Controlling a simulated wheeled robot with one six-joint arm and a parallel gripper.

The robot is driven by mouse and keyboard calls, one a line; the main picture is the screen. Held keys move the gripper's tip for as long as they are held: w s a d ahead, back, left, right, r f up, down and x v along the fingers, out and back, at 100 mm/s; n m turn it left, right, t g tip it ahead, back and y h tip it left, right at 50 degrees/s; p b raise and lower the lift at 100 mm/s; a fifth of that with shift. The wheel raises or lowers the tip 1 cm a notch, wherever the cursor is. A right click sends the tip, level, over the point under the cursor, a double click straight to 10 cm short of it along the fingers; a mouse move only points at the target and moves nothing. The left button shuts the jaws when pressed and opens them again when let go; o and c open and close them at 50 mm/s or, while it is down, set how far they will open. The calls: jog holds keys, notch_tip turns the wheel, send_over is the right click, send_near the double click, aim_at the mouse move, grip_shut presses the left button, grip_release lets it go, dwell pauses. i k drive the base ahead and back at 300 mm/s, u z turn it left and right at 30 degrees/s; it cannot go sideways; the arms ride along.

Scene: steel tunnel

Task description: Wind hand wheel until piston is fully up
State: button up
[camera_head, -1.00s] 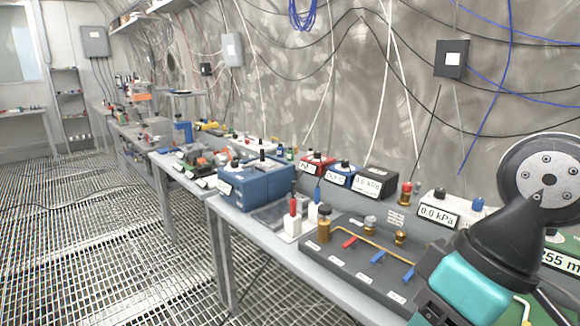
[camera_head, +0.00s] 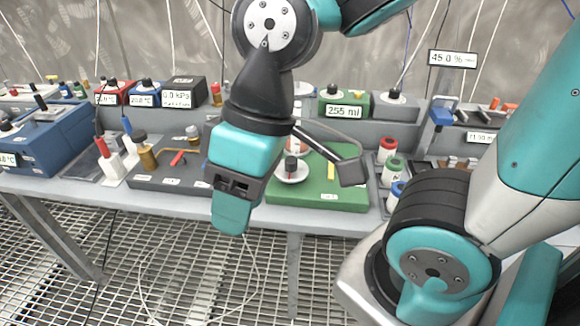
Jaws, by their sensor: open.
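A green board (camera_head: 335,191) lies on the bench near the picture's middle. A pale disc with a dark knob (camera_head: 292,170), which looks like the hand wheel, sits on it. A green box with a display reading 255 ml (camera_head: 344,111) stands behind the board. I cannot make out the piston; my arm hides part of this station. My gripper (camera_head: 295,178) is open, in front of and above the green board. A dark grey finger reaches out to its right, beside the disc. I cannot tell whether anything touches the disc.
To the left are a dark board with brass fittings (camera_head: 165,183), white blocks with red and blue tops, and a blue box (camera_head: 50,140). The grating floor (camera_head: 180,270) before the bench is open.

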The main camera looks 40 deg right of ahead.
aim_at(291, 169)
jog(key=u, duration=1.35)
jog(key=i, duration=0.45)
jog(key=z, duration=2.4)
